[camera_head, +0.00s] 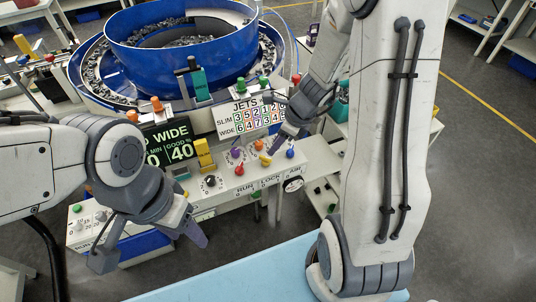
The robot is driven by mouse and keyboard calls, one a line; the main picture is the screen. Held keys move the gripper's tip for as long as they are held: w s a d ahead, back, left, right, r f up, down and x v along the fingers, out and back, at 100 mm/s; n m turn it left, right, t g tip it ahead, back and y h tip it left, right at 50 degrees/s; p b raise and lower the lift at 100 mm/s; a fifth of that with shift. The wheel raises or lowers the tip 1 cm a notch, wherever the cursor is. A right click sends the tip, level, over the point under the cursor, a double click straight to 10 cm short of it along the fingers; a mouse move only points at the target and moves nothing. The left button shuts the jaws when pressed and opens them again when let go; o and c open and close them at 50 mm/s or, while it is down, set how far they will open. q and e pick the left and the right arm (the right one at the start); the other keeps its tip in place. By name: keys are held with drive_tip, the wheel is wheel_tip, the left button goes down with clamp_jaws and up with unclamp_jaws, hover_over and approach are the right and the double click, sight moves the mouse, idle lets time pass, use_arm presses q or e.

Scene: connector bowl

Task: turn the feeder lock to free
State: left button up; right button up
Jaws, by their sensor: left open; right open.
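The feeder's control panel (222,186) shows in the head view below the blue bowl (180,35). Labels RUN, LOCK and AIR run along its front. A yellow knob (265,160) sits above the LOCK label, tilted on its dial; its exact setting is too small to read. A red knob (239,169) is to its left, above RUN. My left gripper (148,243) is open and empty, in front of the panel's left part.
Purple (235,153), orange (259,146), blue (290,153) and black (210,181) knobs crowd the panel. A JETS number board (248,117) and a dark display (167,144) stand behind. A light blue surface (240,275) in front is clear.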

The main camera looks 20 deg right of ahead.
sight(266, 157)
drive_tip(key=b+x, duration=0.2)
drive_tip(key=x, duration=0.4)
drive_tip(key=shift+a+f, duration=0.1)
drive_tip(key=shift+f, duration=0.15)
drive_tip(key=shift+c, duration=0.3)
clamp_jaws()
